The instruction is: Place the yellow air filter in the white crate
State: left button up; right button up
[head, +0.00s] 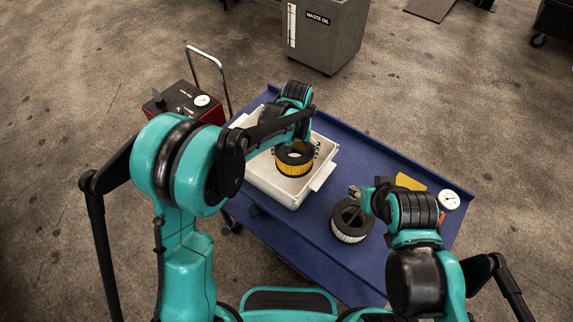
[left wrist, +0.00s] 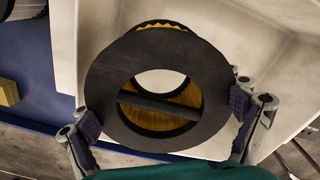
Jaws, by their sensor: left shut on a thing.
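The yellow air filter (head: 294,168) is a ring with black end caps and yellow pleats. My left gripper (head: 296,151) is shut on it, and it sits inside the outline of the white crate (head: 257,178). In the left wrist view the filter's black end cap (left wrist: 105,85) faces the camera between the fingers of my left gripper (left wrist: 163,115), with the crate's pale wall (left wrist: 270,75) behind it. I cannot tell whether the filter touches the crate floor. My right gripper (head: 357,192) is beside a second filter; its finger opening is unclear.
A black filter with white pleats (head: 349,222) lies on the blue cart (head: 365,155). A yellow block (head: 410,182) and a gauge (head: 449,200) are at the cart's right end.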

pick_arm(q)
notch_tip(320, 180, down, 7)
jog(key=shift+f+b, duration=0.2)
jog(key=shift+b, duration=0.55)
jog(key=shift+f, duration=0.15)
jog(key=o, duration=1)
jog(key=shift+o, duration=0.2)
